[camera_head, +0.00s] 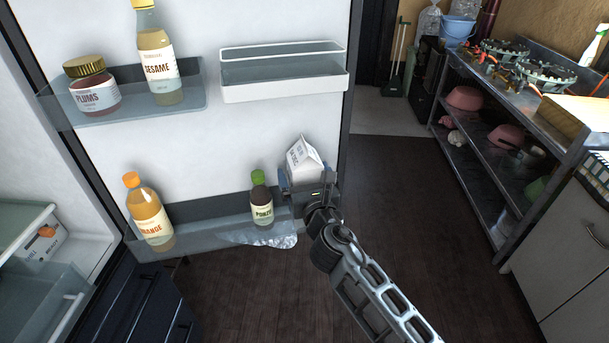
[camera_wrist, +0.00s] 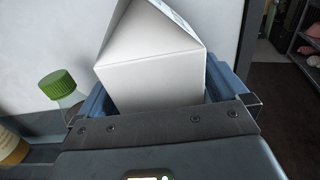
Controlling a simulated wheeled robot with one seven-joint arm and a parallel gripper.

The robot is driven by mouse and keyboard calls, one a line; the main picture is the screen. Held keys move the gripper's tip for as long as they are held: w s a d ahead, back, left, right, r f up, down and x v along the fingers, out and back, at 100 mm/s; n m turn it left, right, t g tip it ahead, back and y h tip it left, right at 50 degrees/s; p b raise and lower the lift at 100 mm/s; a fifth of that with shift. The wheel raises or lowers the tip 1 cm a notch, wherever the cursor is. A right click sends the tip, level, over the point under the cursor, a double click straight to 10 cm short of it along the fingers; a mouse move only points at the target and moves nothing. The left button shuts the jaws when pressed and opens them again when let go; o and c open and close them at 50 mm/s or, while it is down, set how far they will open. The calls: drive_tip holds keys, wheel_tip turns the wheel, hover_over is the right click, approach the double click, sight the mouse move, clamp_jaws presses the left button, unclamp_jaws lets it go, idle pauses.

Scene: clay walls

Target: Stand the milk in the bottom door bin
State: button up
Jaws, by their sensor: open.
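The milk is a white gable-top carton (camera_head: 303,158) at the right end of the bottom door bin (camera_head: 190,238). My gripper (camera_head: 307,183) is open around the carton, with a blue-padded finger on each side. In the wrist view, the carton's white face and gable top (camera_wrist: 150,60) rise between the two fingers (camera_wrist: 160,98). The carton's base is hidden behind my gripper, so I cannot tell whether it rests on the bin floor. It looks roughly upright.
A green-capped ponzu bottle (camera_head: 261,200) stands just left of the carton, and an orange bottle (camera_head: 149,212) farther left. Above are a bin with plums (camera_head: 92,88) and sesame (camera_head: 158,62), and an empty white bin (camera_head: 284,88). The floor (camera_head: 410,220) to the right is clear.

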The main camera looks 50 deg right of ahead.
drive_tip(key=shift+r, duration=0.1)
drive_tip(key=b+v, duration=0.2)
drive_tip(key=v, duration=1)
drive_tip(key=s+a+f+m+y, duration=0.3)
drive_tip(key=s+a+m+y, duration=0.15)
drive_tip(key=s, duration=0.25)
drive_tip(key=s+a+f+m+y, duration=0.2)
drive_tip(key=s+a+m+y, duration=0.1)
drive_tip(key=s+a+m, duration=0.3)
drive_tip(key=s+a+r+m+y, duration=0.1)
drive_tip(key=s+a+r+m, duration=0.1)
drive_tip(key=s+r+m, duration=0.2)
drive_tip(key=s+a+r+m+y, duration=0.1)
drive_tip(key=s+r+m, duration=0.3)
drive_tip(key=s+m, duration=0.7)
drive_tip(key=a+m, duration=0.1)
drive_tip(key=m, duration=0.2)
drive_tip(key=shift+s+r+m, duration=0.2)
drive_tip(key=shift+r+m, duration=0.15)
drive_tip(key=shift+y, duration=0.25)
